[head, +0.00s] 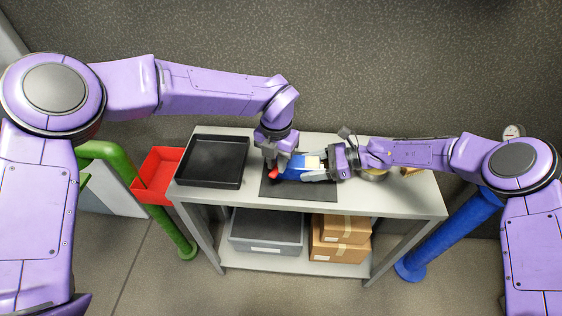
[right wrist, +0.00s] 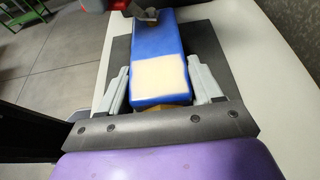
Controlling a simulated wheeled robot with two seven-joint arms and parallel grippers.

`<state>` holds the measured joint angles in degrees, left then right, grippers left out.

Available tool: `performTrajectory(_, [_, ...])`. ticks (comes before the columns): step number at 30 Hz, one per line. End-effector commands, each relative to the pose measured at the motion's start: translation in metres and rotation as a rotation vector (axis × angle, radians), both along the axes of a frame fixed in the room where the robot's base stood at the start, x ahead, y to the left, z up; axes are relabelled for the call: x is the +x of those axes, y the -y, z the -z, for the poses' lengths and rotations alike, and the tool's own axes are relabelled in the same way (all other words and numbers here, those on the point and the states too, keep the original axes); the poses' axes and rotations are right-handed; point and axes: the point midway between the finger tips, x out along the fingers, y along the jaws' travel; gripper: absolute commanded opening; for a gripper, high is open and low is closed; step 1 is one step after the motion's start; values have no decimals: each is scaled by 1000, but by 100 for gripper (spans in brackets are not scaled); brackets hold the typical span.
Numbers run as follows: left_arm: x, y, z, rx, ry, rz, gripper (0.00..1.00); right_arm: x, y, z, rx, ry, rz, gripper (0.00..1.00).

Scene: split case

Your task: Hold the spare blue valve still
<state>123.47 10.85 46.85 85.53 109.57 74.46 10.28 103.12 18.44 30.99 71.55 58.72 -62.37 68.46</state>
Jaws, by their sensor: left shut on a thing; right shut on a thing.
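The blue valve (head: 299,170) is a blue block with a cream patch on top. It lies over the dark mat (head: 322,194) on the table. In the right wrist view the valve (right wrist: 150,45) points away from me, its cream patch near my jaws. My right gripper (head: 310,171) is shut on its right end, with one grey finger along each side. My left gripper (head: 277,164) comes down from above at the valve's left end and is shut there beside a small red part (head: 273,174). The left fingers' exact contact is hidden.
A black tray (head: 244,172) sits on the table's left, with a red bin (head: 142,190) beyond the edge. A grey crate (head: 266,247) and cardboard boxes (head: 338,252) fill the lower shelf. A green pipe (head: 177,232) and a blue pipe (head: 445,240) flank the table (head: 395,203).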

Motion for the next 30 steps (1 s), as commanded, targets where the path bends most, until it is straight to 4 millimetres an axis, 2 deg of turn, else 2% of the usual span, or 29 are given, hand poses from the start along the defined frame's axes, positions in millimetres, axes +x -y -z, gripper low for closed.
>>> performTrajectory(12, [11, -19, 1, 2, -2, 392, 0, 1, 3, 2, -5, 0, 6, 25])
performTrajectory(30, [36, -34, 1, 6, -1, 942, 0, 1, 2, 2, -5, 0, 5, 25])
